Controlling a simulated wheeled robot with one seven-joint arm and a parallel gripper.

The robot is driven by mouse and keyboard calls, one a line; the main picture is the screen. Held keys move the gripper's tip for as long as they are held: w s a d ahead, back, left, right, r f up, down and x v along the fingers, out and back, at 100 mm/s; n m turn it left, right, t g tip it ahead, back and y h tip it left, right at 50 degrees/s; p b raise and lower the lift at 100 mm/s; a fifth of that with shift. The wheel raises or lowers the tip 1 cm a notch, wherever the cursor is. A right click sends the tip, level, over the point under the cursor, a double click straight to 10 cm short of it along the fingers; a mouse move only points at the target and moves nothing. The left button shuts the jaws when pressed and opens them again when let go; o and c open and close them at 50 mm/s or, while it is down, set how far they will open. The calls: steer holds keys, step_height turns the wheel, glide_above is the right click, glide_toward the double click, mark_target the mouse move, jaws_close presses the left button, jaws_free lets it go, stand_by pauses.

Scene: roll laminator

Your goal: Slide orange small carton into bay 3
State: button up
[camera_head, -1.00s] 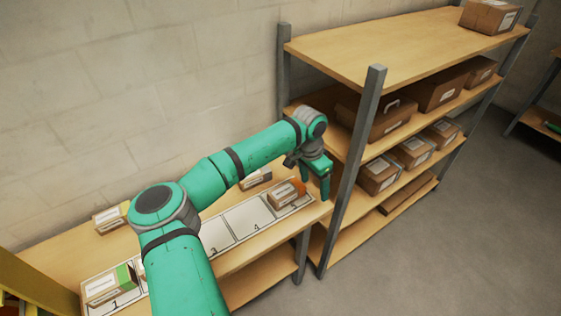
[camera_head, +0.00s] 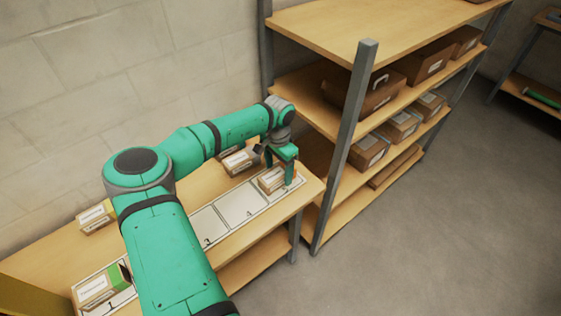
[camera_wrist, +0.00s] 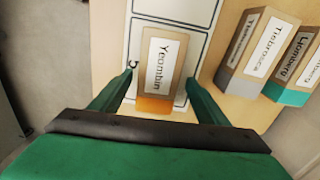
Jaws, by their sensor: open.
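The orange small carton (camera_head: 270,180) is brown with a white label and an orange end. It lies on the bay at the right end of the numbered strip, beyond bay 4. In the wrist view the carton (camera_wrist: 158,62) reads "Yeombin", its orange end nearest me. My gripper (camera_wrist: 160,84) is open, one finger on each side of the carton, with gaps visible. In the head view my gripper (camera_head: 282,172) is down at the carton and partly hides it. Bay 3 (camera_head: 208,227) is an empty white panel, partly hidden by my arm; bay 4 (camera_head: 241,206) is empty.
Other cartons stand behind the strip, one (camera_head: 240,161) near the wall and another (camera_head: 96,216) at left. A green-ended carton (camera_head: 101,287) sits on bay 1. A grey shelf post (camera_head: 346,145) and loaded shelves stand close to the right of my gripper.

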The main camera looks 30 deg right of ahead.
steer(key=shift+s+d+f, duration=0.1)
steer(key=shift+d+f, duration=0.35)
steer(key=shift+f, duration=0.35)
